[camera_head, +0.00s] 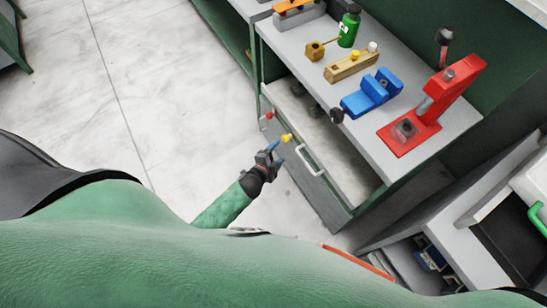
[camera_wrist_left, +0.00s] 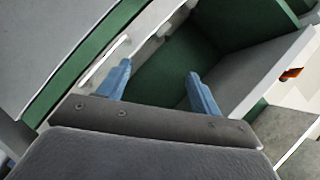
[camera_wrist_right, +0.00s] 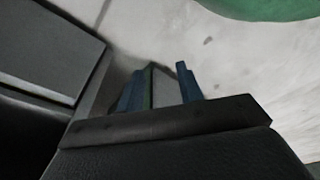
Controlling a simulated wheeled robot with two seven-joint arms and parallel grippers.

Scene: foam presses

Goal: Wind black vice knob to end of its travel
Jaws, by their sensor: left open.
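The red press (camera_head: 420,115) stands right of the vice. The open drawer (camera_head: 305,165) sticks out below the bench. The floor at left is clear.

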